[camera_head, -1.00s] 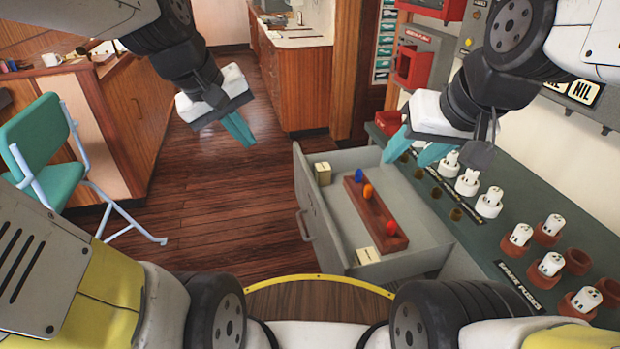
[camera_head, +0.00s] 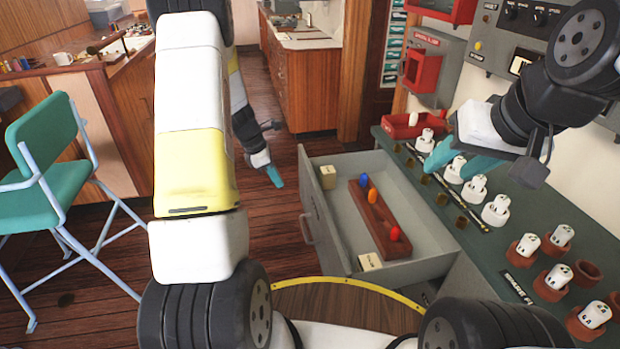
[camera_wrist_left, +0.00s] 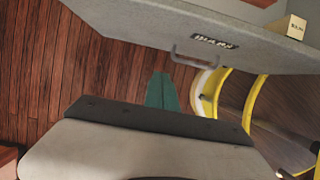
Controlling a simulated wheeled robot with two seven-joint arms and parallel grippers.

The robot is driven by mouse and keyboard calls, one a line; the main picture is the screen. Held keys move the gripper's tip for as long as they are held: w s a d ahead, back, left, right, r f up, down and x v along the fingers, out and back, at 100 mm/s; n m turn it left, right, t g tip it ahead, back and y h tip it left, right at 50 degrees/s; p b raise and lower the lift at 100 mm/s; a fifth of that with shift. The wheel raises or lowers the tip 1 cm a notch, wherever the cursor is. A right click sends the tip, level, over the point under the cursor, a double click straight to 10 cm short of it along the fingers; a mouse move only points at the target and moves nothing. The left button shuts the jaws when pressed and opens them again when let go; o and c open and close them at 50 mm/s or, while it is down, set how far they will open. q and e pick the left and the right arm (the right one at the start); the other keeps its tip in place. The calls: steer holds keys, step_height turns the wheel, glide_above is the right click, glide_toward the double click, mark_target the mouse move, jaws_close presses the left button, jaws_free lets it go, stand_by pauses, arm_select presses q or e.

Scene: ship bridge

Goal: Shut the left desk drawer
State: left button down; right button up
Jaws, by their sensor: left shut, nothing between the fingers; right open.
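The grey desk drawer (camera_head: 331,238) is pulled out from the desk, its front facing left in the head view with a bar handle (camera_head: 306,228). Inside are a red-brown rack (camera_head: 372,226) with blue, orange and red pegs and two small cream blocks. My left gripper (camera_head: 275,177) is shut and empty, to the left of the drawer front near its far corner, apart from it. In the left wrist view the drawer front (camera_wrist_left: 130,22) and its handle (camera_wrist_left: 204,58) lie ahead of the shut fingers (camera_wrist_left: 161,92). My right gripper (camera_head: 447,163) is open over the desk top, empty.
The green desk top (camera_head: 470,215) carries several white plugs, some in red-brown sockets. The wooden floor (camera_head: 285,110) left of the drawer is clear. Red boxes (camera_head: 423,71) hang on the wall.

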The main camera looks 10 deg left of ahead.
arm_select(q)
steer(key=w+d+f, duration=0.3)
steer(key=d+f, duration=0.4)
steer(key=f, duration=0.2)
steer(key=shift+d, duration=0.1)
stand_by(0.3)
